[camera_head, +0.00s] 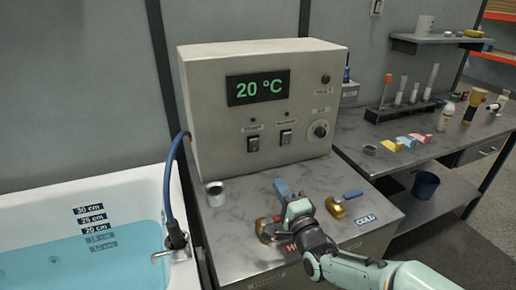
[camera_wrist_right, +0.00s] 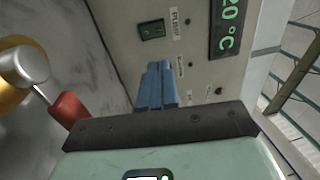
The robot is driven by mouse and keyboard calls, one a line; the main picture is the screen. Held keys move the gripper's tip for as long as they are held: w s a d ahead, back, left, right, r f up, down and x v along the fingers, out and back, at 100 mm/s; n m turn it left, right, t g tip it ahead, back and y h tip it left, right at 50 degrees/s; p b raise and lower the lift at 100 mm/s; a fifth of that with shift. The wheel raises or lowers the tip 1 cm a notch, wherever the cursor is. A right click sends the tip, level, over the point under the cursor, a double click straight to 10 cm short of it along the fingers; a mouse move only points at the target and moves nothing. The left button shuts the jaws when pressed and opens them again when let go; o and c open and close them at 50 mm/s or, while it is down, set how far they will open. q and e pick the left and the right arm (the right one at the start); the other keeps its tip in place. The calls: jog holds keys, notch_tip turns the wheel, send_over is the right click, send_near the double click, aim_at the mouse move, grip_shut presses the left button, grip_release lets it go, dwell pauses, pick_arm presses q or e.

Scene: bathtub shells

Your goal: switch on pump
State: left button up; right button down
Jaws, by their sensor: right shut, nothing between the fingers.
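The grey control box (camera_head: 255,110) stands on a metal counter. My right gripper (camera_head: 281,187) is shut and empty, in front of and below the switches, touching neither. Its blue fingertips (camera_wrist_right: 157,84) point toward the panel in the wrist view. Whether the green switch is on cannot be told. My left gripper is out of view.
The display (camera_head: 258,87) reads 20 °C; a knob (camera_head: 320,129) is at the panel's right. A brass tap with a blue handle (camera_head: 352,194) and a red-handled one (camera_wrist_right: 70,109) flank my gripper. A metal cup (camera_head: 215,194) and a water-filled tub (camera_head: 145,182) are left.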

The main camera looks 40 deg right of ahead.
aim_at(254, 142)
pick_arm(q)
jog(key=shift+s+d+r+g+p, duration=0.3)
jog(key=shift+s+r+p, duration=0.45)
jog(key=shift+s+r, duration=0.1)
pick_arm(e)
jog(key=x, duration=1.6)
jog(key=shift+w+r, duration=0.1)
jog(key=shift+w, duration=0.25)
jog(key=shift+w+d+r+g+p, duration=0.15)
jog(key=shift+r+g+p, duration=0.15)
jog(key=shift+p, duration=0.25)
jog(key=shift+f, duration=0.2)
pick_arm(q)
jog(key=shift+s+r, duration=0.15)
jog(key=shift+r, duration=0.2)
